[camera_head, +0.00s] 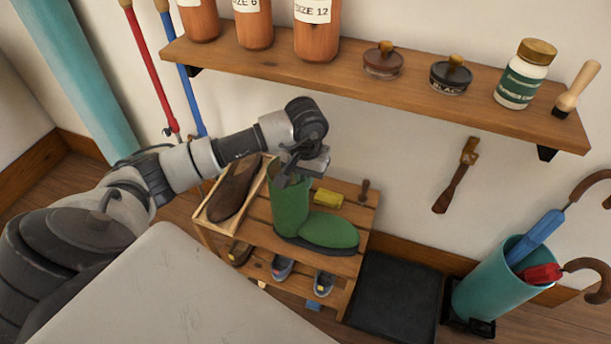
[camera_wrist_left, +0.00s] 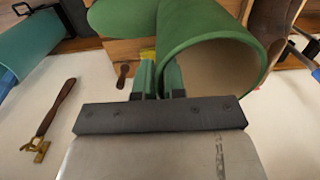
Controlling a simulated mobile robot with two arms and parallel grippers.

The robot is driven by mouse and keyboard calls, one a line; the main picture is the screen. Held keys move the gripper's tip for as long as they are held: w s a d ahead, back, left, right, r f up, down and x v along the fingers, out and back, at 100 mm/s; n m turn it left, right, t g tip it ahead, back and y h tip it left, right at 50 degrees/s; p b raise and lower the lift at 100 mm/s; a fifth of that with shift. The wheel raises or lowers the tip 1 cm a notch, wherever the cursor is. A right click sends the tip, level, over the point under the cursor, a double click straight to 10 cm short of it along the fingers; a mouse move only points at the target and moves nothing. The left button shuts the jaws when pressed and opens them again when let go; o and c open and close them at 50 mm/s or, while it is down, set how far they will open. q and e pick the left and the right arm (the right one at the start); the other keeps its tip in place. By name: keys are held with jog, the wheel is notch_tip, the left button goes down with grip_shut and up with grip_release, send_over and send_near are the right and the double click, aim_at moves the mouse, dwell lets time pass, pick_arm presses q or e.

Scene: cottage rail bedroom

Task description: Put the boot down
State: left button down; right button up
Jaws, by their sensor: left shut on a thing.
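The green boot (camera_head: 325,230) is upright at the top of the wooden shoe rack (camera_head: 370,212), its toe pointing right. Its sole appears to be at the level of the rack's top slats, but I cannot tell whether it bears on them. My left gripper (camera_head: 288,182) is above the boot and shut on the rim of its shaft. In the left wrist view the boot's open shaft (camera_wrist_left: 255,35) is close at the fingers (camera_wrist_left: 160,80). My right gripper is in neither view.
A tray with a brown shoe (camera_head: 235,188) stands left of the boot. A yellow block (camera_head: 328,198) and a small brown item (camera_head: 364,190) lie behind it. A wall shelf (camera_head: 400,95) with bottles and tins hangs above. A teal umbrella stand (camera_head: 490,285) is at right.

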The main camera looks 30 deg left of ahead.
pick_arm(q)
jog(key=c, duration=1.2)
grip_release()
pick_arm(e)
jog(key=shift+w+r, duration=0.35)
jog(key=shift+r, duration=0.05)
